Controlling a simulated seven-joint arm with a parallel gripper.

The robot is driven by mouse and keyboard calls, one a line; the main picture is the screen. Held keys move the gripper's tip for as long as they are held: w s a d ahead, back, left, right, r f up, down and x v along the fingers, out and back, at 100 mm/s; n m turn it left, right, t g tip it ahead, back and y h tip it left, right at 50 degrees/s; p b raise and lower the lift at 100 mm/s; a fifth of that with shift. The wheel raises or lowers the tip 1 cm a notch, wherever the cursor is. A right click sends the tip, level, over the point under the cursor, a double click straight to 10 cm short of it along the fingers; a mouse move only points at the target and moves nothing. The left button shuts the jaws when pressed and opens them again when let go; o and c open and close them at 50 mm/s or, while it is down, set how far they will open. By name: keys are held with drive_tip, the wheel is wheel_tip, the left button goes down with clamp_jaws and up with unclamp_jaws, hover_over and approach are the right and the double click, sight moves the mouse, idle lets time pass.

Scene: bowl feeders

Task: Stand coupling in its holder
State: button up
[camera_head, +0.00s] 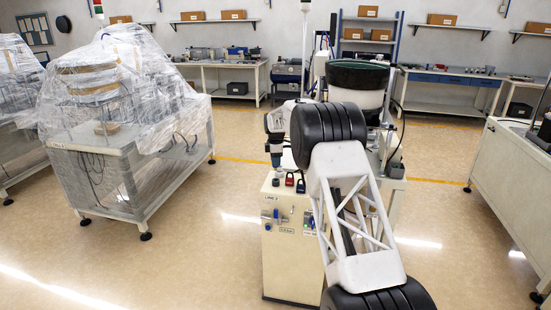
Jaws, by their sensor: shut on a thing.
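My gripper (275,150) is at the left end of my arm, pointing down above the left part of the machine's top. It is small and dark with a blue band, and it is shut on a small dark piece (275,160), which I take for the coupling. Its shape is too small to make out. A small grey block (397,170) sits on the right side of the machine's top, and I cannot tell whether it is the holder. My own arm hides much of the machine's top.
The cream machine cabinet (285,245) carries a green-lined feeder bowl (357,75) at the back. A plastic-wrapped machine (120,90) stands left, another bench (510,175) right. Floor between is clear.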

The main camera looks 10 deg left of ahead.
drive_tip(key=shift+f, duration=2.05)
drive_tip(key=shift+f, duration=1.4)
idle(2.1)
drive_tip(key=o, duration=1.3)
drive_tip(key=shift+r, duration=0.1)
drive_tip(key=shift+r, duration=3.5)
